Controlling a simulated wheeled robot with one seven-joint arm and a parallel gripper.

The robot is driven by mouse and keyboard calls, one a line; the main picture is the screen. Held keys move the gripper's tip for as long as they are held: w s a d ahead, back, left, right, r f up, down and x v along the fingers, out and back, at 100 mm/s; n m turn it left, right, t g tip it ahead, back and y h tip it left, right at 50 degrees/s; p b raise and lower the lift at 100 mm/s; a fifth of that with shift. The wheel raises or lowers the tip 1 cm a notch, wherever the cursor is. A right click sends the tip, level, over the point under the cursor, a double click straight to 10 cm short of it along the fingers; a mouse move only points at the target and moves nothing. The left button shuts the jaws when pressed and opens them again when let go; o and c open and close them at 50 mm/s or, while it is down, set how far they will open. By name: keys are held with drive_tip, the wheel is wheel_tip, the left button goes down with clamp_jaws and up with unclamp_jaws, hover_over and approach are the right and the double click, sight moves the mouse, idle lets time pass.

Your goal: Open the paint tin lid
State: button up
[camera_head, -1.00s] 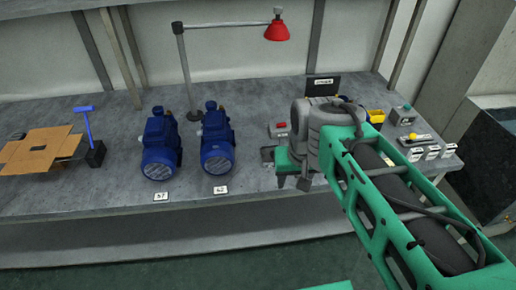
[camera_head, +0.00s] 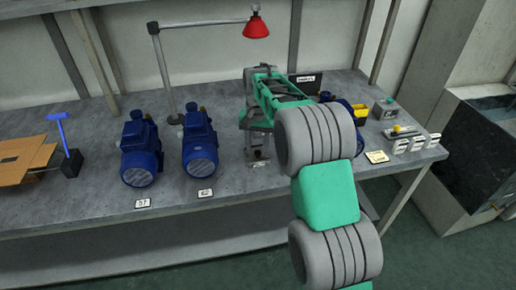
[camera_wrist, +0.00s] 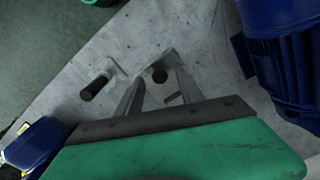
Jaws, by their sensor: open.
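I cannot pick out a paint tin or its lid in either view. In the head view my arm reaches over the bench and hides the area around my gripper. In the wrist view my gripper (camera_wrist: 158,82) is open, with its two grey fingers apart and pointing at the bench top. A small dark round spot (camera_wrist: 160,75) shows between the fingers; I cannot tell what it is. A small pale piece with a black cylindrical end (camera_wrist: 95,86) lies left of the fingers.
Two blue motors (camera_head: 141,150) (camera_head: 199,145) stand left of my arm. A red lamp (camera_head: 256,27) overhangs the bench. Cardboard (camera_head: 25,158) and a blue-handled tool (camera_head: 60,130) are at left.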

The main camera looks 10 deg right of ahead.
drive_tip(key=shift+f, duration=0.65)
drive_tip(key=shift+c, duration=0.6)
clamp_jaws()
idle(0.4)
